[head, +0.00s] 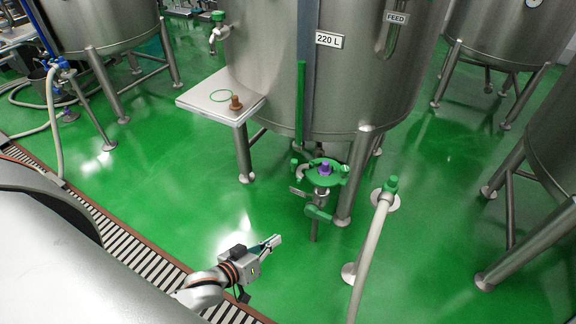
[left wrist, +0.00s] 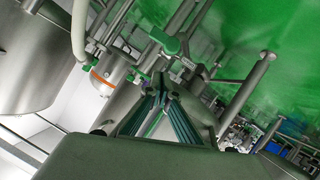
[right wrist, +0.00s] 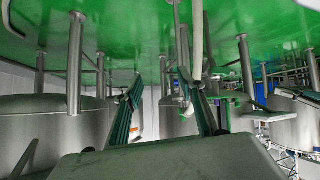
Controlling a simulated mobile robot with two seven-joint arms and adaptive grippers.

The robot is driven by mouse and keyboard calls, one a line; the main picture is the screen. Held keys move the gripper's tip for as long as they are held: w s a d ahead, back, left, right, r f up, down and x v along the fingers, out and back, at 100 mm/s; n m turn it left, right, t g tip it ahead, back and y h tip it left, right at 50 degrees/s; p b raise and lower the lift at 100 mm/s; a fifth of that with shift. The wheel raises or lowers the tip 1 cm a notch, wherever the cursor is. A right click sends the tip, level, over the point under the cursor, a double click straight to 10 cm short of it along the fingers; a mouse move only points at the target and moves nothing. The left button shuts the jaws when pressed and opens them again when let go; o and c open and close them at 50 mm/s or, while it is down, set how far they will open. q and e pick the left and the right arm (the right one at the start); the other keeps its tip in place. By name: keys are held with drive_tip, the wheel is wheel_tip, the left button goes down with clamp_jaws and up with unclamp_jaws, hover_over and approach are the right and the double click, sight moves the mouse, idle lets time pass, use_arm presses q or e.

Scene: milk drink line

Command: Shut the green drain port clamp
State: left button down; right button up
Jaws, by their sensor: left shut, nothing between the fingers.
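The green drain port clamp (head: 338,170) sits around the drain port under the middle tank, with a purple part (head: 325,168) at its middle. I cannot tell whether the clamp is open or shut. A green valve handle (head: 318,213) is just below it. My left gripper (head: 276,240) is shut and empty, low and to the left of the drain port, apart from it. In the left wrist view its fingertips (left wrist: 160,82) meet, and green fittings (left wrist: 170,45) show beyond them. My right gripper (right wrist: 160,75) shows only in the right wrist view, with its fingers spread and nothing between them.
The steel tank (head: 270,70) marked 220 L stands on legs around the port. A small side table (head: 205,98) holds a green ring and a brown part. A pale hose with a green end (head: 370,250) rises on the right. Green floor is clear between gripper and port.

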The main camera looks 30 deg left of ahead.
sight(299, 167)
use_arm(q)
drive_tip(key=w+a+r+n+t+h+b, duration=0.1)
drive_tip(key=w+a+r+n+t+b, duration=0.15)
drive_tip(key=w+a+n, duration=0.5)
drive_tip(key=w+a+r+n+t+b, duration=0.25)
drive_tip(key=w+a+n, duration=0.25)
drive_tip(key=w+a, duration=0.45)
drive_tip(key=d+f+b+x, duration=0.1)
drive_tip(key=b+x, duration=0.1)
drive_tip(key=x, duration=1)
drive_tip(key=shift+g, duration=0.4)
drive_tip(key=shift+s+d+r, duration=0.15)
drive_tip(key=shift+s+d, duration=0.45)
drive_tip(key=shift+d, duration=0.35)
drive_tip(key=shift+s+d+r, duration=0.15)
drive_tip(key=shift+s+d, duration=0.45)
drive_tip(key=shift+d, duration=0.3)
use_arm(e)
drive_tip(key=shift+w+d+f, duration=0.1)
drive_tip(key=shift+w+f, duration=0.2)
drive_tip(key=shift+f, duration=0.45)
drive_tip(key=shift+w+d+f, duration=0.1)
drive_tip(key=shift+w+f, duration=0.2)
drive_tip(key=shift+f, duration=0.45)
use_arm(q)
drive_tip(key=shift+n, duration=0.25)
